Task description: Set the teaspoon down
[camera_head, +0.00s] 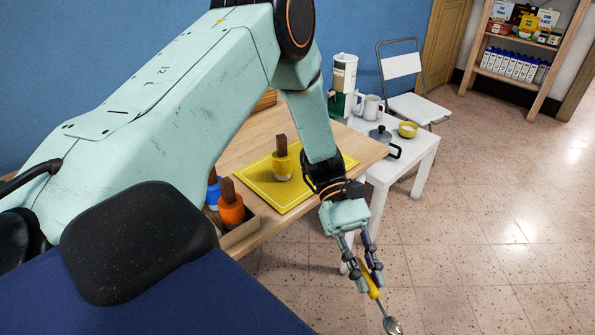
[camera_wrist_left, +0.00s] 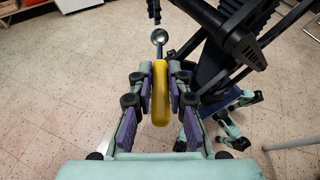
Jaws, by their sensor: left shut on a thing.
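The teaspoon (camera_head: 374,290) has a yellow handle and a shiny metal bowl. My left gripper (camera_head: 367,276) is shut on its yellow handle, and the bowl end points down in the head view. In the left wrist view the teaspoon (camera_wrist_left: 160,92) lies between the two fingers of the left gripper (camera_wrist_left: 160,85), its bowl pointing away. The spoon is over the tiled floor, in front of the wooden table (camera_head: 262,232) and clear of it.
Orange (camera_head: 231,209) and blue (camera_head: 213,190) objects stand near the left. Floor at right is free.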

